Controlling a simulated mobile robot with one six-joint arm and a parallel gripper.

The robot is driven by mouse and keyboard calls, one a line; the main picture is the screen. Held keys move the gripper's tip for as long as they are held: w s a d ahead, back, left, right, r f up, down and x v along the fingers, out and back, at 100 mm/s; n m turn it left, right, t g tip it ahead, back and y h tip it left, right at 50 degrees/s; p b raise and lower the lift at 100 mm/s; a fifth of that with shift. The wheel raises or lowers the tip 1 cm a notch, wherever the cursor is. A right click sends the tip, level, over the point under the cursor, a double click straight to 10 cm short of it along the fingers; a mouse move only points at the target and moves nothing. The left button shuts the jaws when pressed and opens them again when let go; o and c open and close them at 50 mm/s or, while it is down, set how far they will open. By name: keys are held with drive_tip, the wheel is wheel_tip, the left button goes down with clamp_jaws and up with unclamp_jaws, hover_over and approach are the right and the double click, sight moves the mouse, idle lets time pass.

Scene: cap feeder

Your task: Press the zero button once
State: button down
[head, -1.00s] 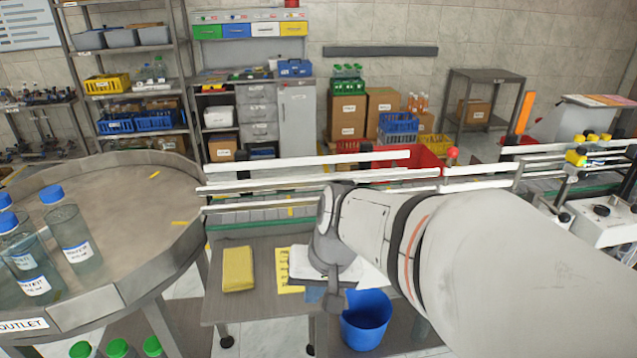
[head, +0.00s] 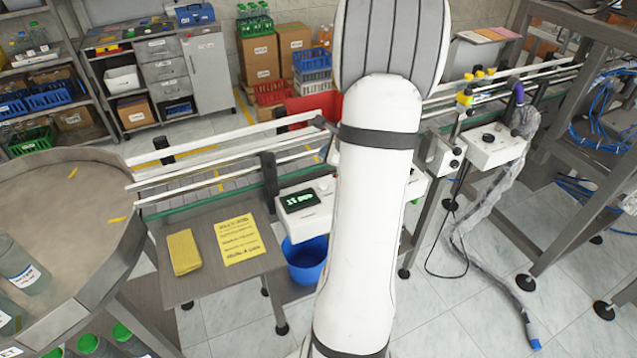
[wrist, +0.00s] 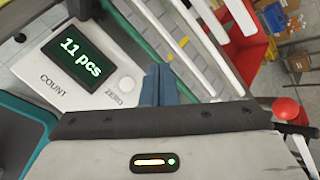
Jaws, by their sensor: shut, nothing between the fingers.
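The counting scale (head: 302,202) stands beside the conveyor, partly hidden by my arm in the head view. In the wrist view, its display (wrist: 78,57) reads "11 pcs" in green, with "COUNT" printed below. The zero button (wrist: 125,84) is a round white button beside the word "ZERO", right of the display. My gripper (wrist: 158,75) shows as dark blue fingers shut together and empty. In that view the fingertips are just right of the button and do not cover it; whether they are above its height I cannot tell. The gripper is hidden in the head view.
The conveyor (head: 215,180) with white rails runs behind the scale. A red emergency knob (wrist: 286,108) is right of my gripper. A yellow cloth (head: 184,252) and a yellow sheet (head: 240,240) lie on the side table. A blue bin (head: 306,262) is below.

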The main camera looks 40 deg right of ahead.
sight(321, 182)
drive_tip(key=shift+f, duration=0.15)
wheel_tip(321, 182, down, 8)
drive_tip(key=b, duration=0.6)
drive_tip(key=shift+f+b, duration=0.3)
drive_tip(key=shift+b, duration=0.35)
idle(1.4)
drive_tip(key=shift+s+f+b, duration=0.15)
drive_tip(key=shift+f+b, duration=0.2)
drive_tip(key=shift+b, duration=0.3)
drive_tip(key=shift+f+b, duration=0.45)
drive_tip(key=shift+b, duration=0.1)
idle(0.5)
drive_tip(key=shift+r, duration=0.1)
drive_tip(key=shift+r+p, duration=0.55)
drive_tip(key=shift+r, duration=0.2)
